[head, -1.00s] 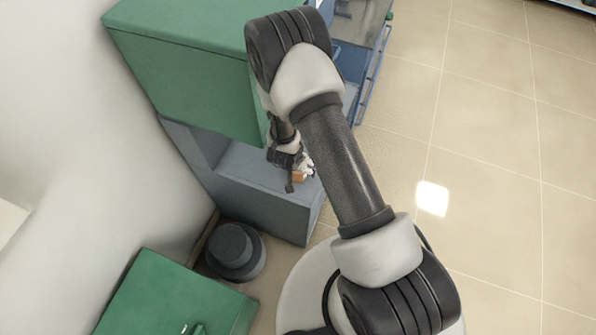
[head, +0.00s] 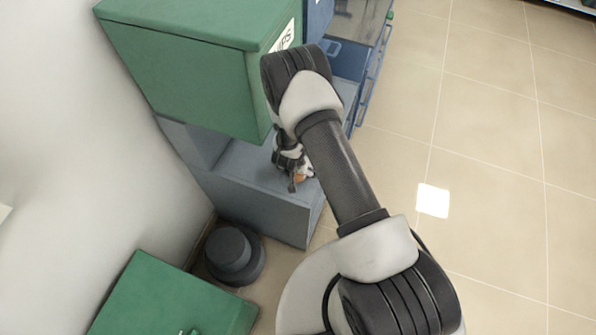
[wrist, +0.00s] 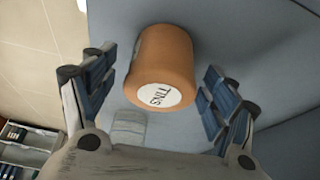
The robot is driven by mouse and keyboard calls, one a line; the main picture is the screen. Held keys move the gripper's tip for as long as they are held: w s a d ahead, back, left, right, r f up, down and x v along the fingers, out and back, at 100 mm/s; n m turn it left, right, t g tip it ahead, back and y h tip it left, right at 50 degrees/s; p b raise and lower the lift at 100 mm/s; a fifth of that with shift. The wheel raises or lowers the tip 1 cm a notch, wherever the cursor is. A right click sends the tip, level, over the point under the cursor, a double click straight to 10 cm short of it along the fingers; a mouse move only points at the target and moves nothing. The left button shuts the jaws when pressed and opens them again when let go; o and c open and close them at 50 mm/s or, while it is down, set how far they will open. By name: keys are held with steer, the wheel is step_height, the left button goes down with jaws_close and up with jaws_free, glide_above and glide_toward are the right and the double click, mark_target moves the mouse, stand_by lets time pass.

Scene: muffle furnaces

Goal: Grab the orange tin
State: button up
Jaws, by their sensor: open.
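The orange tin (wrist: 166,58) stands on the grey-blue surface, with a white round label reading "TINS" facing the wrist camera. My gripper (wrist: 155,88) is open, with one finger on each side of the tin. In the wrist view a gap shows between the tin and the left finger, and the right finger is close to its side; I cannot tell whether it touches. In the head view my gripper (head: 296,182) is at the grey bench, and only a small orange part of the tin (head: 299,177) shows beside it.
A green furnace cabinet (head: 190,70) stands on the grey bench (head: 265,205), close over my gripper. A dark round object (head: 234,254) sits on the floor by the wall, and another green box (head: 170,300) is at the lower left. The tiled floor (head: 490,200) on the right is clear.

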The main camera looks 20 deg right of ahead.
steer(key=c, duration=1.2)
steer(key=shift+r, duration=0.1)
